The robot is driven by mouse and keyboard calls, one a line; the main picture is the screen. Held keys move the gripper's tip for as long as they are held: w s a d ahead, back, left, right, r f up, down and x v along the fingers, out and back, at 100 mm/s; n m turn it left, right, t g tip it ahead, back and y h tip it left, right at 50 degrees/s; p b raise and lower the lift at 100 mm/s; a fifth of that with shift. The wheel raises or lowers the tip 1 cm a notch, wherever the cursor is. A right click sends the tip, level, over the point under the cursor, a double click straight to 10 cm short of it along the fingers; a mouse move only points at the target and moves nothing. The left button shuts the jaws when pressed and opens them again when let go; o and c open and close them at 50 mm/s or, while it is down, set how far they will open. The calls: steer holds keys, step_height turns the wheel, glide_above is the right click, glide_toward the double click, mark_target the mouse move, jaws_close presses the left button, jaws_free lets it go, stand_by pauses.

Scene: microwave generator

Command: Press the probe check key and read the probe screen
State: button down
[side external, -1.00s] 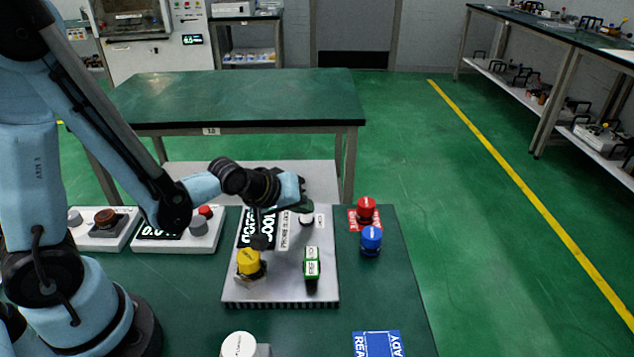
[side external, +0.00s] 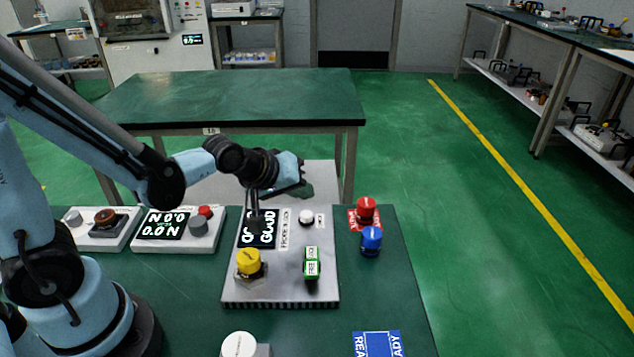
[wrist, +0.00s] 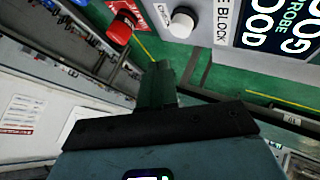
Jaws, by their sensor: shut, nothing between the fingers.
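The probe block (side external: 285,285) is a light metal panel on the green bench. Its dark probe screen (side external: 258,233) shows GOOD in white, partly hidden by part of my arm. In the wrist view the screen (wrist: 278,28) shows PROBE and two cut-off words that look like GOOD. The round white key (side external: 306,217), which also shows in the wrist view (wrist: 183,22), stands uncovered beside the PROBE BLOCK label. My gripper (side external: 304,191) is shut and empty, just behind and above the key, apart from it. Its fingers also show in the wrist view (wrist: 158,85).
A box with a second screen (side external: 165,225) is at left. The bench's front right is mostly clear.

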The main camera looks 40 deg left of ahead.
steer(key=shift+r, duration=1.4)
steer(key=s+a+r+m+g, duration=0.2)
steer(key=s+r+m, duration=0.1)
steer(key=s+m, duration=0.5)
steer(key=shift+s+r, duration=0.15)
steer(key=shift+s, duration=1.05)
stand_by(0.3)
